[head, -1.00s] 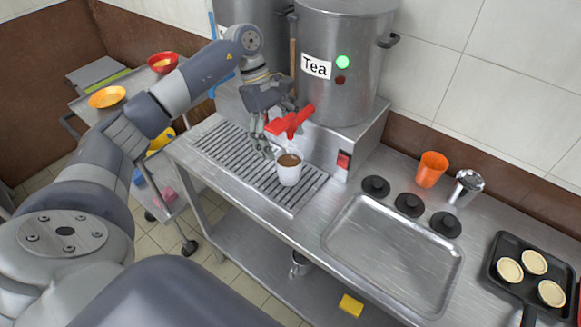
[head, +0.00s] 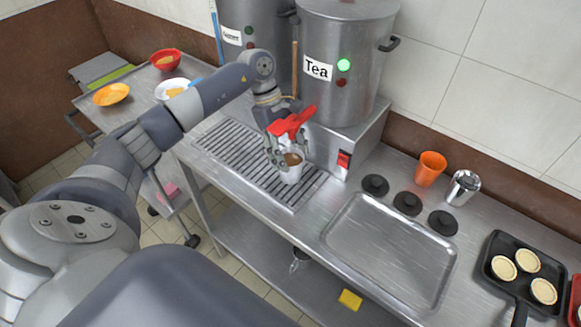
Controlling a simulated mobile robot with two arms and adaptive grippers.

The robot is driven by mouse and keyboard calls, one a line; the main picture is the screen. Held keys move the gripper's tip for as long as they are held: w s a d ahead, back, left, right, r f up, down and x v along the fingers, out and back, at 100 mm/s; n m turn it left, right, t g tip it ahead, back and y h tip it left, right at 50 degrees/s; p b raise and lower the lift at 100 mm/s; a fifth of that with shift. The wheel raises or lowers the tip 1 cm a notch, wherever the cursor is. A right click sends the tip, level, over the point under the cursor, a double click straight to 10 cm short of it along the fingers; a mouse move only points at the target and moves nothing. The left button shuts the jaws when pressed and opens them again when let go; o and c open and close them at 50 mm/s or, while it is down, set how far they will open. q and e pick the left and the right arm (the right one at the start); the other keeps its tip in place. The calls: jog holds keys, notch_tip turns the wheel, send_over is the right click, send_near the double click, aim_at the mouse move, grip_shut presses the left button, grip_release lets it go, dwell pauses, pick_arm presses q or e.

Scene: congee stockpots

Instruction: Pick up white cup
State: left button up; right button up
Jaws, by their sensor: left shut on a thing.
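The white cup (head: 291,174) holds a brown drink and stands upright at the right part of the slatted drip grate (head: 246,160), below the red tap (head: 292,122) of the stockpot labelled Tea (head: 345,60). My left gripper (head: 284,160) is at the cup's upper part, its fingers shut on it. The gripper hides part of the cup's rim and left side. Whether the cup's base touches the grate is hard to tell. My right gripper is not in view.
A shallow metal tray (head: 338,268), black lids (head: 407,203), an orange cup (head: 430,168) and a metal cup (head: 463,187) are to the right. A black pan (head: 497,291) with tarts is at far right. A side cart with bowls stands at left.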

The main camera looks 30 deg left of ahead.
pick_arm(q)
jog(key=shift+f+b, duration=0.1)
jog(key=shift+b, duration=0.4)
jog(key=shift+s, duration=0.15)
jog(key=s+a+b, duration=0.1)
jog(key=s+b, duration=0.6)
jog(key=s, duration=1)
jog(key=shift+s+a+r, duration=0.2)
jog(key=shift+s, duration=0.15)
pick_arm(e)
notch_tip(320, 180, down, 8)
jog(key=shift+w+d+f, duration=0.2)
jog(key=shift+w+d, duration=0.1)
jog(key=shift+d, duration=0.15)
